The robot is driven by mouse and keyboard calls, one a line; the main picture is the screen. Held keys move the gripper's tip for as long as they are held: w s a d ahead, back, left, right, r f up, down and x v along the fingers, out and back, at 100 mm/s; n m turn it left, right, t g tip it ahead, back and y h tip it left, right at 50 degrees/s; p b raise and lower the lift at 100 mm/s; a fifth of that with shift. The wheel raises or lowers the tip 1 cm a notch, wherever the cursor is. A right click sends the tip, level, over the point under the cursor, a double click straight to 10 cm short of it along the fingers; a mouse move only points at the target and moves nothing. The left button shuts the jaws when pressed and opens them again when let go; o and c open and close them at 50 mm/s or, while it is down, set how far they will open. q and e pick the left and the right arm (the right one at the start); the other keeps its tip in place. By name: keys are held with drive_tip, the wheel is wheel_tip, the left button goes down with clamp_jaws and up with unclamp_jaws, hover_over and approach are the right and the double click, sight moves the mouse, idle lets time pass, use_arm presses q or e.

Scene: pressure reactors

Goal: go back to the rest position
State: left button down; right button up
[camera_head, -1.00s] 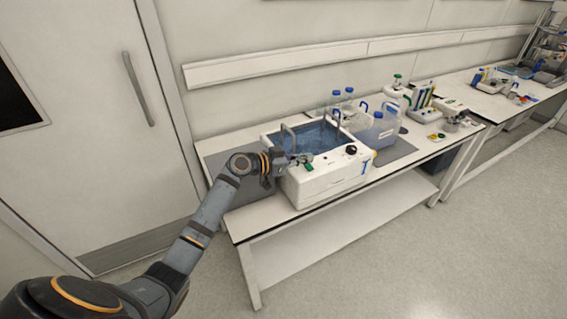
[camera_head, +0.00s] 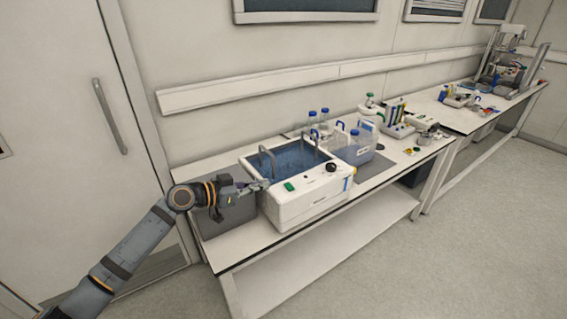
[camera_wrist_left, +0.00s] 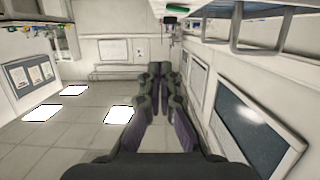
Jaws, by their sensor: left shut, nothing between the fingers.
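My left gripper (camera_head: 257,186) is at the front left corner of the white water bath (camera_head: 302,205), close to its front panel with the green switch and black knob. I cannot tell whether it touches the bath. The bath holds blue water and has metal handles on its rim. In the left wrist view the gripper fingers (camera_wrist_left: 163,78) are together, with nothing between them. My right gripper is not in view.
The bath stands on a white bench (camera_head: 240,250). A clear jug (camera_head: 357,148), blue-capped bottles (camera_head: 318,118) and a rack of tubes stand to its right. A second bench (camera_head: 450,115) is further right. A door (camera_head: 70,120) is at the left. Open floor lies in front.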

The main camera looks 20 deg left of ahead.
use_arm(q)
drive_tip(key=shift+f, duration=0.1)
drive_tip(key=s+d+f+g+y, duration=0.2)
drive_tip(key=s+d+f+g, duration=0.15)
drive_tip(key=s+f, duration=0.4)
drive_tip(key=s+d+f+g+y, duration=0.2)
drive_tip(key=s+d+f, duration=0.3)
drive_tip(key=s+f, duration=0.3)
drive_tip(key=s+a+f+n+g+y, duration=0.1)
drive_tip(key=s+a+f+n+y, duration=0.15)
drive_tip(key=s, duration=0.35)
drive_tip(key=s+a+f+n+g+y, duration=0.1)
drive_tip(key=s+a+n+g+y, duration=0.1)
drive_tip(key=s+a+n+y, duration=0.35)
drive_tip(key=s+a+f+m+g+h, duration=0.1)
drive_tip(key=s+f, duration=0.1)
drive_tip(key=f, duration=1.2)
drive_tip(key=s+f+h, duration=0.1)
drive_tip(key=s+f, duration=0.1)
drive_tip(key=f, duration=1.2)
drive_tip(key=s+a+f+g, duration=0.1)
drive_tip(key=s+f, duration=1.4)
drive_tip(key=s, duration=0.2)
drive_tip(key=shift+s+a, duration=0.25)
drive_tip(key=shift+s, duration=0.15)
